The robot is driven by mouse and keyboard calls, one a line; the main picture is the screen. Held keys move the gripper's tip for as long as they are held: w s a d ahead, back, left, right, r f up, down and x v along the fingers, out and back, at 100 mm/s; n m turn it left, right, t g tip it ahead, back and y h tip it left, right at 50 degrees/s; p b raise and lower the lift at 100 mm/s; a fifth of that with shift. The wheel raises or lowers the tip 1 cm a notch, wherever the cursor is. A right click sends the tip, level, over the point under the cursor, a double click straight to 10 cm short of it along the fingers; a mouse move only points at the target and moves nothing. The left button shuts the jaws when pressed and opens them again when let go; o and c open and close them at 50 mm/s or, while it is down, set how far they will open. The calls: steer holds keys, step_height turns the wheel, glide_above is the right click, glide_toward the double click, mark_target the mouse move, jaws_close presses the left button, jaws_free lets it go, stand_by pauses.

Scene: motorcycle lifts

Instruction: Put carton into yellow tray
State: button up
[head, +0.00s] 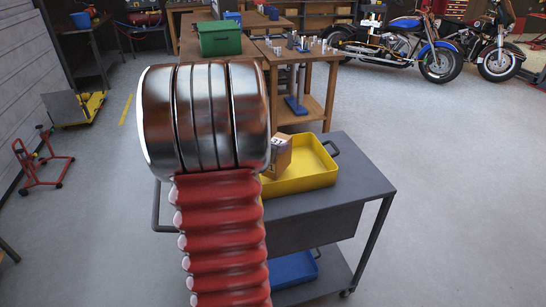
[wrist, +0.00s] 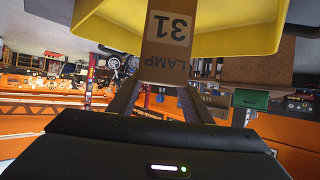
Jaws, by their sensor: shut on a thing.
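The carton (wrist: 165,48) is a small brown box marked "LAMP 31" in the wrist view. My gripper (wrist: 158,88) is shut on it, with a finger on either side. The yellow tray (wrist: 232,40) fills the top of that view behind the carton. In the head view the carton (head: 283,160) shows beside my arm at the left part of the yellow tray (head: 318,180), which lies on a grey cart. My arm hides part of the carton and the tray's left side. I cannot tell whether the carton touches the tray floor.
The grey cart (head: 355,190) has a handle and a lower shelf with a blue tray (head: 293,268). Behind it stand wooden benches with a green box (head: 220,38) and small metal parts. Motorcycles (head: 420,45) stand at the back right. The floor to the right is clear.

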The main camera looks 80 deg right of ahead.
steer(key=shift+f, duration=1.8)
steer(key=o, duration=1.6)
steer(key=shift+f, duration=0.15)
steer(key=shift+c, duration=0.2)
steer(key=v, duration=1.2)
steer(key=shift+w, duration=0.15)
